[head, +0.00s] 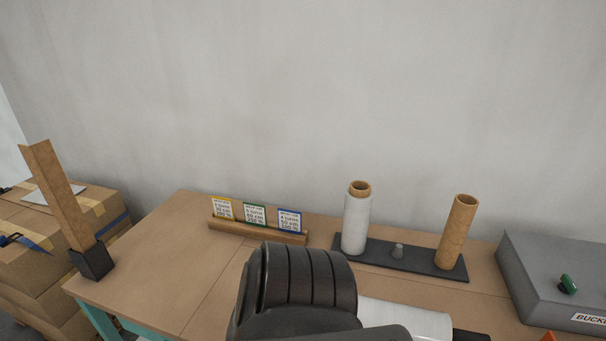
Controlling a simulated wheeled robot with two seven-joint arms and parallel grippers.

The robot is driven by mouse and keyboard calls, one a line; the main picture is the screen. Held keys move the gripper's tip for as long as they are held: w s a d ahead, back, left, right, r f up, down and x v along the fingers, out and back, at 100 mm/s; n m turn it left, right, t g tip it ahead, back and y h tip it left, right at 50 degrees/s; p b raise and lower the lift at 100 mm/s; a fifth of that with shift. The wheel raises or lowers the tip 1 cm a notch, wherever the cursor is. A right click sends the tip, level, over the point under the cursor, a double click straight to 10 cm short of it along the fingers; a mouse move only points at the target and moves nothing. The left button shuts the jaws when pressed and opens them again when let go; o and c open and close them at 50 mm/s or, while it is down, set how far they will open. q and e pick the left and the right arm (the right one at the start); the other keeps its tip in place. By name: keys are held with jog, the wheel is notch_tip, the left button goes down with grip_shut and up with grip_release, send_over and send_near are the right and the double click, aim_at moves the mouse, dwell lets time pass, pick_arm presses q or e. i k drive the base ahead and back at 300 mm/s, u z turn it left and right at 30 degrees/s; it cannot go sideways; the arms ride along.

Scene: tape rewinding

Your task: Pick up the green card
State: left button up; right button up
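The green-bordered card (254,214) stands in a wooden card holder (258,232) on the table, between a yellow-bordered card (222,209) on its left and a blue-bordered card (289,220) on its right. All three cards face me and carry printed text. The green card's lower edge is in the holder. Neither gripper shows in the head view. A black ribbed shape, which looks like part of my own arm, covers the table in front of the holder.
Behind the arm, a dark base (396,259) bears a white film roll (356,218) and a bare cardboard tube (458,231). A grey box (553,277) with a green knob stands right. A cardboard post (58,197) in a black foot stands left. The table (170,255) is clear left of the holder.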

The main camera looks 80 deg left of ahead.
aim_at(255, 213)
jog(key=u, duration=4)
